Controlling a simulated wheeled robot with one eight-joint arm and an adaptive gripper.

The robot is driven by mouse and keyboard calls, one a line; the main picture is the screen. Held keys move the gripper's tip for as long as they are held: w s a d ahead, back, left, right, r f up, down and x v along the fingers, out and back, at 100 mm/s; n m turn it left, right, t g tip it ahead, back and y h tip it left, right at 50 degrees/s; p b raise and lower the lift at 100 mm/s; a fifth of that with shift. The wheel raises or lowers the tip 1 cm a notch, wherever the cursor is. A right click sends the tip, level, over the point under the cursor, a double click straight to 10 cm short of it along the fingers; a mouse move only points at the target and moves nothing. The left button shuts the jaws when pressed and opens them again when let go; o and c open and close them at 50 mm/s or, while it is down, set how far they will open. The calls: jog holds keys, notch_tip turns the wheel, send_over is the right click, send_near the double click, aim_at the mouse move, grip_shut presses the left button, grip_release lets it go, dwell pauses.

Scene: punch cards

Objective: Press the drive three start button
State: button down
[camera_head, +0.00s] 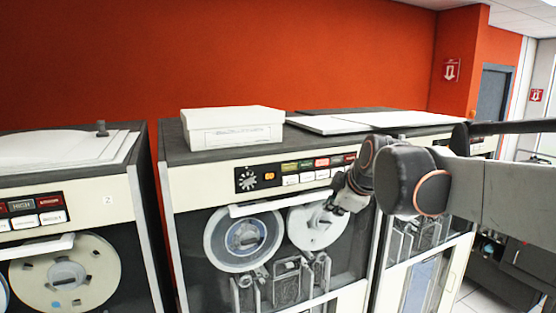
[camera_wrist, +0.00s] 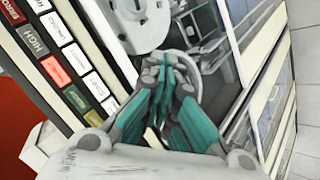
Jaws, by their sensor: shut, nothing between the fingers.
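The middle tape drive cabinet (camera_head: 190,185) has a button panel with a row of coloured labelled indicators above a row of white buttons (camera_head: 307,177). My gripper (camera_head: 343,200) is in front of the panel's right end, slightly below the buttons, and hides part of it. In the wrist view, my gripper (camera_wrist: 168,80) has its teal-padded fingers together and empty. There the white buttons (camera_wrist: 77,58) run diagonally at left, beside the coloured indicators (camera_wrist: 52,70), one reading HIGH. The fingertips are apart from these buttons in the picture.
A left drive cabinet (camera_head: 120,215) bears a small 2 label and its own buttons. A white box (camera_head: 232,128) sits on the middle cabinet. Tape reels (camera_head: 243,240) and a pale ledge (camera_head: 295,202) lie below the panel. Another cabinet (camera_head: 430,265) stands at right.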

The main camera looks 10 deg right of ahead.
aim_at(307, 177)
jog(key=w+r, duration=0.1)
jog(key=d+r+p, duration=0.1)
jog(key=shift+w+d+r+n, duration=0.1)
jog(key=shift+w+r+n, duration=0.2)
jog(key=shift+w, duration=0.1)
jog(key=shift+w+a, duration=0.45)
jog(key=shift+w, duration=0.95)
jog(key=shift+w+a, duration=0.4)
jog(key=shift+w, duration=1)
jog(key=shift+w+a, duration=0.45)
jog(key=shift+w, duration=0.95)
jog(key=shift+w, duration=0.2)
jog(key=shift+w+a, duration=0.15)
jog(key=shift+w, duration=0.1)
jog(key=shift+w+a+b, duration=0.15)
jog(key=shift+w+b, duration=0.15)
jog(key=shift+w, duration=0.2)
jog(key=shift+s, duration=0.15)
jog(key=shift+s+d, duration=0.3)
jog(key=shift+s, duration=0.55)
